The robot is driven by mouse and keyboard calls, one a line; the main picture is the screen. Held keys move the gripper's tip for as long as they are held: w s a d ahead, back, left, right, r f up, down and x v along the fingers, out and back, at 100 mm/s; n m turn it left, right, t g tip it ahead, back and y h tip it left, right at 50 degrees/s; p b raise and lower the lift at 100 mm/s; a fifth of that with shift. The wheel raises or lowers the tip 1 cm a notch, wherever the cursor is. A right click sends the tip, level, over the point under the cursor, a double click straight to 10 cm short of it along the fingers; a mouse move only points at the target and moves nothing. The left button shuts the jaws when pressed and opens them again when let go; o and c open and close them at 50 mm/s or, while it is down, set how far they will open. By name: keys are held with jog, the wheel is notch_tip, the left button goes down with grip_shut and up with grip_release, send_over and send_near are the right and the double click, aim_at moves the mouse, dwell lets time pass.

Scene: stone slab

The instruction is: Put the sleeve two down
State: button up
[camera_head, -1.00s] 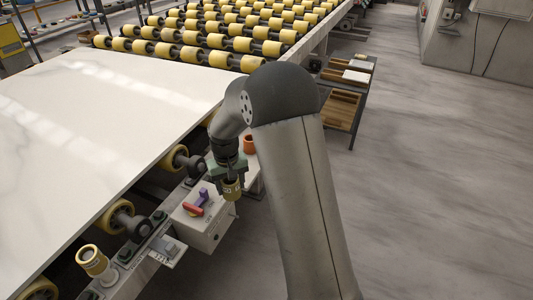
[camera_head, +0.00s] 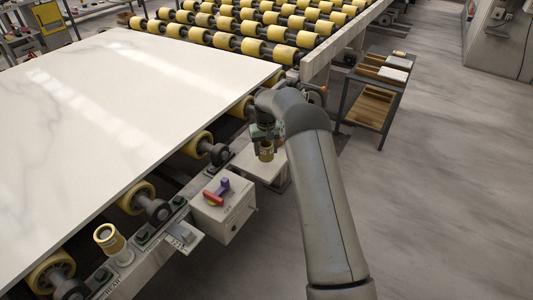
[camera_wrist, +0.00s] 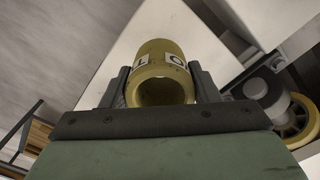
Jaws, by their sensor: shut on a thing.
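My gripper (camera_head: 266,156) is shut on a yellow sleeve (camera_head: 266,151) and holds it above a small pale shelf (camera_head: 245,163) beside the slab. In the wrist view, the held sleeve (camera_wrist: 160,68) sits between the two fingers, its round bore facing the camera. It bears white label patches with dark characters, one like "L" and one like "O". I cannot tell whether it touches the shelf. Another yellow sleeve (camera_head: 108,237) sits on a pale post at the lower left of the head view.
A grey control box (camera_head: 223,206) with a red and purple handle stands near the gripper. The white slab (camera_head: 120,100) lies on yellow rollers to the left. A cart (camera_head: 372,112) with wooden trays stands at the right. Open floor lies right of my arm.

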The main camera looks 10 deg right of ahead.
aim_at(266, 155)
jog(key=shift+w+d+f, duration=0.15)
jog(key=shift+w+f, duration=0.2)
jog(key=shift+f, duration=1.55)
jog(key=shift+f, duration=0.1)
jog(key=shift+f, duration=0.2)
jog(key=o, duration=1)
jog(key=shift+r, duration=0.1)
jog(key=shift+o, duration=0.2)
